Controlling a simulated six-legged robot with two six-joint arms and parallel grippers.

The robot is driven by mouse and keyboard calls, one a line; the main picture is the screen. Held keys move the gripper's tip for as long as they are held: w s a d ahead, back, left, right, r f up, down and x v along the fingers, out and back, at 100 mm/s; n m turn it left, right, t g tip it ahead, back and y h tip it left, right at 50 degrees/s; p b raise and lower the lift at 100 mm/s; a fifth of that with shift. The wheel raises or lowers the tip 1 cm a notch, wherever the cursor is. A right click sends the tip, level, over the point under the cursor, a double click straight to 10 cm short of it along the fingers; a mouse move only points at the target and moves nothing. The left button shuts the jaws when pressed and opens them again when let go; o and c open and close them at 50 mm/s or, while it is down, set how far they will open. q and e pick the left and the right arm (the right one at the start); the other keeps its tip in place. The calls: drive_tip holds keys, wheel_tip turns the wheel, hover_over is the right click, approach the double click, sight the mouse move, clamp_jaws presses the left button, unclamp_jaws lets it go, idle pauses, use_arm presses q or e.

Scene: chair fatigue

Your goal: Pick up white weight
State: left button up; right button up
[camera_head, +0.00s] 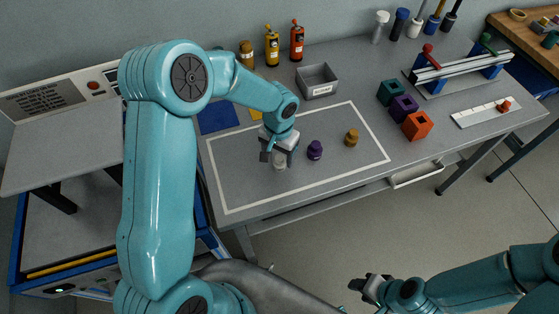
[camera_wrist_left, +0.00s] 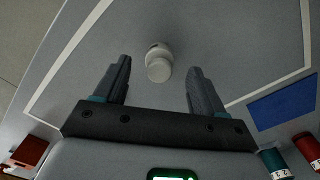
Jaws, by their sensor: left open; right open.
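The white weight (camera_head: 280,164) stands on the grey table inside a white outlined rectangle. My left gripper (camera_head: 275,152) is open just above and beside it in the head view. In the left wrist view the white weight (camera_wrist_left: 158,63) shows ahead of and between the two open fingers (camera_wrist_left: 158,88), apart from both. A purple weight (camera_head: 315,150) and a brass-coloured weight (camera_head: 352,137) stand to its right. My right gripper (camera_head: 370,287) is open and empty, low in the head view, away from the table.
A grey bin (camera_head: 317,81) and orange and yellow bottles (camera_head: 297,42) stand behind the outline. Green, purple and orange blocks (camera_head: 417,125) stand to the right. A blue square (camera_head: 219,116) lies at the outline's back left. The outlined area's front is clear.

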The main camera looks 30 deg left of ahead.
sight(279, 158)
use_arm(q)
drive_tip(key=f, duration=0.3)
drive_tip(key=shift+w+f, duration=0.2)
drive_tip(key=shift+f, duration=0.15)
drive_tip(key=shift+s+r, duration=0.15)
drive_tip(key=shift+s, duration=0.05)
drive_tip(key=shift+c, duration=1)
drive_tip(key=shift+w, duration=0.1)
drive_tip(key=c, duration=1.1)
